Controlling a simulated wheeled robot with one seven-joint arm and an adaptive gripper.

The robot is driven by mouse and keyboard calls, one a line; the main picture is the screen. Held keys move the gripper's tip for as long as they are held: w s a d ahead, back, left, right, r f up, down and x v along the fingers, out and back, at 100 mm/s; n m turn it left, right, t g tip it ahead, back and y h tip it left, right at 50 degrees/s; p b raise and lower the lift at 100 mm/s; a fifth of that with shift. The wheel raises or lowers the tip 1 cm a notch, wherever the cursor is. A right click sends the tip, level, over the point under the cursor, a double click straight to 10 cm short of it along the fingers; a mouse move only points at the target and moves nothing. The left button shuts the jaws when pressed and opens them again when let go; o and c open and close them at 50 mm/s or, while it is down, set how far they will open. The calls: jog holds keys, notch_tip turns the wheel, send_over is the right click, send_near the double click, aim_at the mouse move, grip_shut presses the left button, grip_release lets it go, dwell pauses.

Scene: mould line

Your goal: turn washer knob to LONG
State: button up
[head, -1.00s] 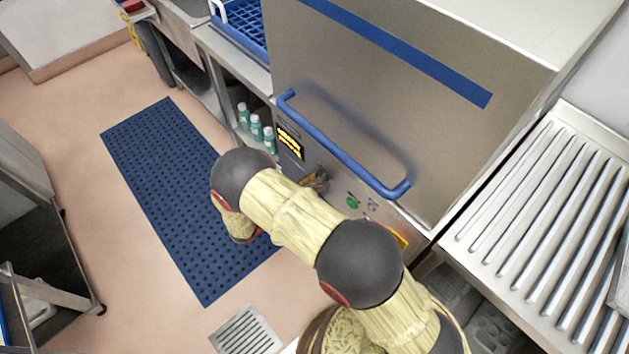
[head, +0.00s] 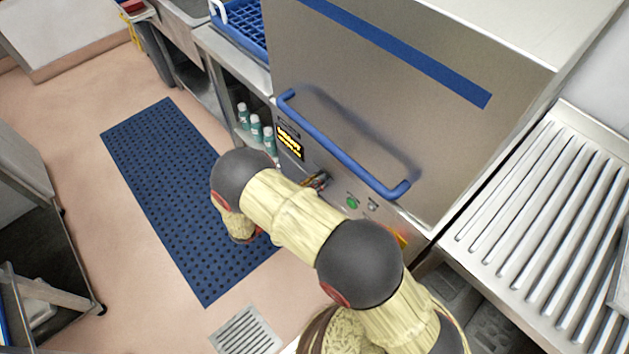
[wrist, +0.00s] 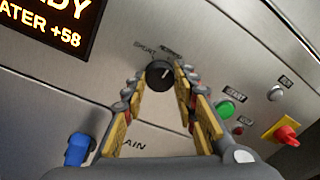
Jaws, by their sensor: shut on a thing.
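The washer knob (wrist: 159,76) is black and round, on the steel front panel, with a pale pointer mark leaning up and to the right. Small labels sit above it; the left one looks like SHORT, and another just right of it is too small to read. I cannot make out LONG. My gripper (wrist: 160,84) is shut on the knob, one yellow-padded finger on each side. In the head view the gripper (head: 318,181) shows only in part at the panel, behind my arm, and the knob cannot be made out.
A lit display (wrist: 60,22) is up left of the knob. A blue handle (wrist: 77,150) is at lower left. A green START button (wrist: 225,108) and a red knob on yellow (wrist: 286,135) are to the right. The blue door bar (head: 340,150) juts out above the panel.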

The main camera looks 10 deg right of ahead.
jog(key=m, duration=0.9)
jog(key=shift+y, duration=0.4)
jog(key=shift+r, duration=0.1)
dwell(0.3)
jog(key=o, duration=1.2)
jog(key=shift+c, duration=0.2)
jog(key=v, duration=1.2)
